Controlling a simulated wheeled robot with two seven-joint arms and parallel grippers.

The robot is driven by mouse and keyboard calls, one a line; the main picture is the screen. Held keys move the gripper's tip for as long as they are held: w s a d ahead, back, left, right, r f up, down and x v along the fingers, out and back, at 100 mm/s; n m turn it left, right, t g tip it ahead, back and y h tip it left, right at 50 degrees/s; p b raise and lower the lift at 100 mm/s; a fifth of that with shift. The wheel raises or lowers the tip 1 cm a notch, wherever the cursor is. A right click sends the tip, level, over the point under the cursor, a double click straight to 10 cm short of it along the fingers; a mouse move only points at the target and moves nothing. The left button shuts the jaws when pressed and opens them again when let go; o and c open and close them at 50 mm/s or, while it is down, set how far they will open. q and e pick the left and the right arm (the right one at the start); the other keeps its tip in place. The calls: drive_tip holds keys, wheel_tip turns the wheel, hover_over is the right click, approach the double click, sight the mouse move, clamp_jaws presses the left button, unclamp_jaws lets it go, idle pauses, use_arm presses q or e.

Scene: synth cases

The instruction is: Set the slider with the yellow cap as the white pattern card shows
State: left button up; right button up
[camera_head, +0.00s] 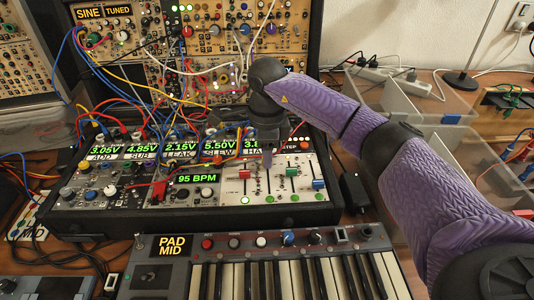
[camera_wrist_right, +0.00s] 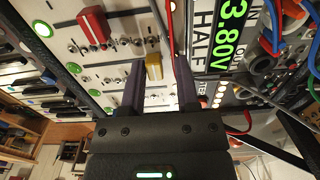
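The yellow slider cap (camera_wrist_right: 154,66) shows in the right wrist view, on the white slider panel (camera_wrist_right: 118,72). It is hidden behind my right gripper (camera_head: 268,158) in the head view. In the wrist view the fingers of my right gripper (camera_wrist_right: 160,76) are apart, one on each side of the yellow cap, with gaps visible. The fingers look empty. I cannot make out the pattern card for certain. My left gripper is out of view.
The synth case with readouts and patch cables stands behind and left of the sliders. A red cap (camera_wrist_right: 93,25) sits close to the yellow one. A keyboard (camera_head: 270,270) lies in front.

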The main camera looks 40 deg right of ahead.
drive_tip(key=shift+o, duration=0.7)
drive_tip(key=shift+r, duration=0.1)
wheel_tip(320, 180, up, 10)
drive_tip(key=p, duration=0.3)
drive_tip(key=shift+p, duration=0.4)
